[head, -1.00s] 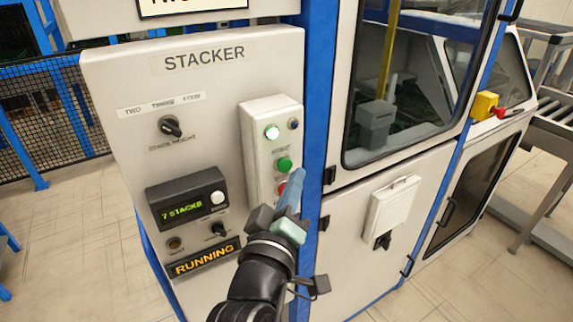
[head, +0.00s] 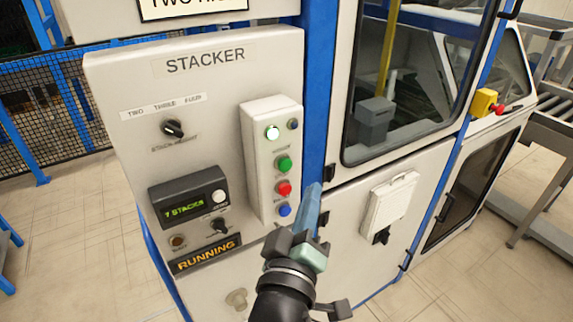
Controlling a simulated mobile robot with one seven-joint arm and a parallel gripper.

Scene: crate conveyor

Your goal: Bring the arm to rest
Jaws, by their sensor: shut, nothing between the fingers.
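My gripper (head: 313,190) is in front of the stacker machine, at the lower middle of the head view. Its blue fingers are together, point upward and hold nothing. The fingertips are just right of the white button box (head: 256,190), in front of the blue frame post in the picture. I cannot tell how far they are from it. The box carries a lit white lamp (head: 272,133), a green button (head: 284,164), a red button (head: 283,188) and a blue button (head: 285,210), all uncovered.
The STACKER panel (head: 225,85) has a selector knob (head: 172,129), a green-lit display (head: 187,201) and a RUNNING sign (head: 206,256). At right are a windowed door (head: 345,275), a white latch box (head: 389,203) and a yellow-and-red switch (head: 487,102). Open floor (head: 70,240) lies at left.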

